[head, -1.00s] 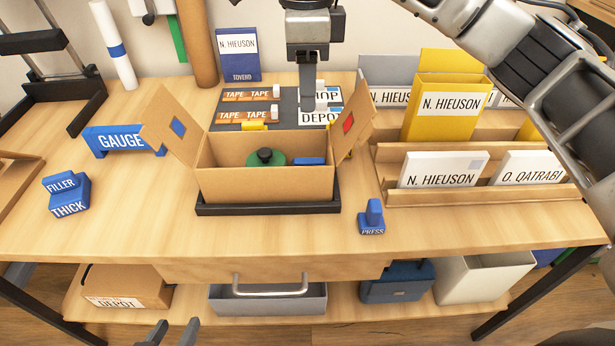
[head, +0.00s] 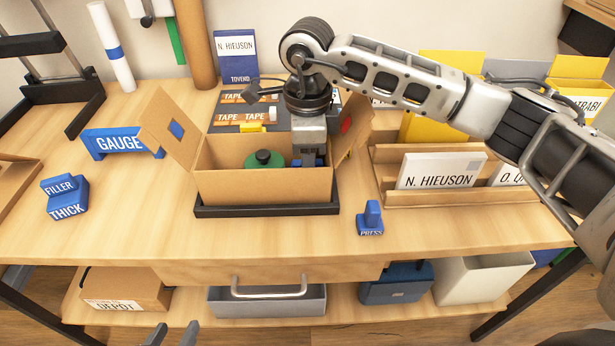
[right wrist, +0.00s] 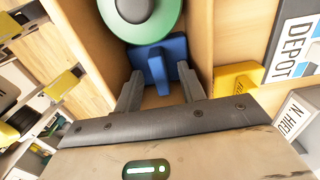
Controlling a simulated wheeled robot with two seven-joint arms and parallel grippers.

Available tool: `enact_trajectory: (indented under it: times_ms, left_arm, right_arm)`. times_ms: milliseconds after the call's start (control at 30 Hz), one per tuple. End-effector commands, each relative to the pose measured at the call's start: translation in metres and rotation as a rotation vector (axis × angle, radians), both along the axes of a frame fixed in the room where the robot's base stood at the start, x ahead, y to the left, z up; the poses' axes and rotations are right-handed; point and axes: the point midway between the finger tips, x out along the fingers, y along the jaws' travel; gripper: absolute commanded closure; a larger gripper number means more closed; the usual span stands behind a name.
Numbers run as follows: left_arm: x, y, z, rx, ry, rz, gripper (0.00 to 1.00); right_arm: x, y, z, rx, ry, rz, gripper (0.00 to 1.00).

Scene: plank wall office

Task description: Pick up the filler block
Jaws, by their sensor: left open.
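A blue block marked "FILLER THICK" (head: 66,206) stands on the left of the table, apart from both grippers. Another blue block with a raised grip (right wrist: 158,64) lies inside the open cardboard box (head: 262,187), beside a green round object with a dark knob (head: 263,160); no label on it is readable. My right gripper (right wrist: 161,85) is down in the box, its fingers apart on either side of this block's near end. In the head view the gripper mostly hides the block. My left gripper (head: 177,324) is open and empty at the bottom edge, in front of the table.
The box sits in a black tray (head: 265,211), its side flaps raised. A blue "PRESS" stamp (head: 370,222) stands right of it. A blue gauge (head: 121,142) is to the left, and a wooden letter rack (head: 440,199) to the right. The table front is mostly clear.

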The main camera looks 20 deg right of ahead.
Motion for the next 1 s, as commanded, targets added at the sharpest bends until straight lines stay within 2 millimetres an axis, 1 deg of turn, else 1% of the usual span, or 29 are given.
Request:
enact_trajectory:
  times_ms: [200, 233, 267, 300, 367, 767, 867, 1000]
  left_arm:
    - [0.0, 0.0, -0.001, 0.0, 0.001, 0.0, 0.59]
    - [0.0, 0.0, -0.001, 0.0, 0.001, 0.0, 0.59]
    - [0.0, 0.0, -0.001, 0.0, 0.001, 0.0, 0.59]
    - [0.0, 0.0, -0.001, 0.001, 0.001, 0.001, 0.59]
    - [0.0, 0.0, -0.001, 0.001, 0.0, 0.001, 0.59]
    - [0.001, 0.001, 0.0, 0.001, 0.0, 0.0, 0.59]
    - [0.001, 0.001, 0.0, 0.001, 0.0, 0.0, 0.59]
    - [0.001, 0.001, 0.0, 0.002, 0.0, 0.001, 0.59]
  right_arm:
    - [0.0, 0.0, -0.001, 0.001, -0.001, 0.0, 0.6]
    - [0.0, 0.0, -0.001, 0.001, -0.001, 0.0, 0.63]
    - [0.0, 0.0, -0.001, 0.001, -0.001, 0.0, 0.71]
    - [0.0, 0.0, -0.001, 0.001, -0.001, 0.0, 0.82]
    - [0.0, 0.0, -0.001, 0.001, -0.001, 0.0, 0.99]
    - [0.0, 0.001, 0.002, 0.001, -0.002, 0.0, 1.0]
    - [0.001, 0.001, 0.008, 0.002, -0.005, 0.0, 1.0]
    - [0.001, 0.001, 0.025, 0.002, -0.005, 0.0, 1.0]
